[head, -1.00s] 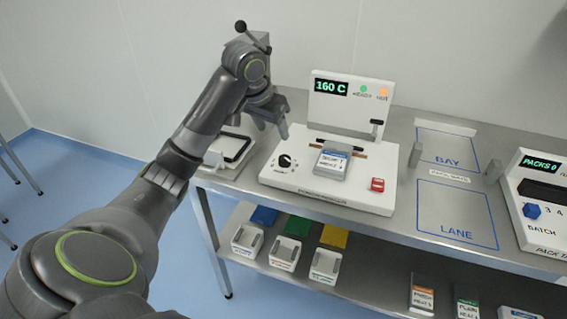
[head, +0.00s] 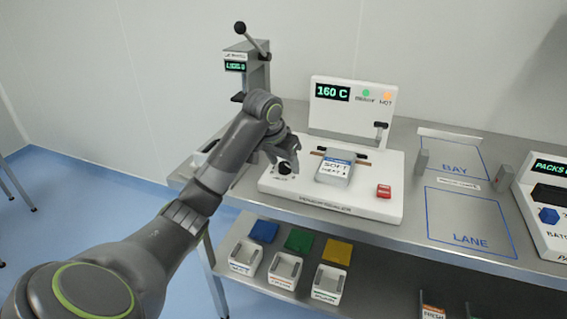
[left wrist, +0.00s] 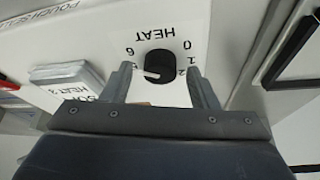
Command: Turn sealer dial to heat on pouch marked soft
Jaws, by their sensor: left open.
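The pouch sealer (head: 345,203) is a white machine on the bench, its screen reading 160 C. Its black heat dial (head: 285,170) is at the front left, partly covered by my gripper in the head view. In the left wrist view the dial (left wrist: 160,64) shows upside down, its white pointer towards the left-hand numbers. A pouch marked SOFT (head: 335,169) lies on the sealer, right of the dial; its heat number is hard to read. My left gripper (head: 284,160) is open above the dial, with a finger on each side in the wrist view; contact is unclear. My right gripper is out of view.
A red button (head: 384,191) is at the sealer's front right. A lever machine (head: 247,70) stands behind my left arm. Marked BAY (head: 460,168) and LANE (head: 470,238) areas lie clear to the right. White bins (head: 285,270) sit on the lower shelf.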

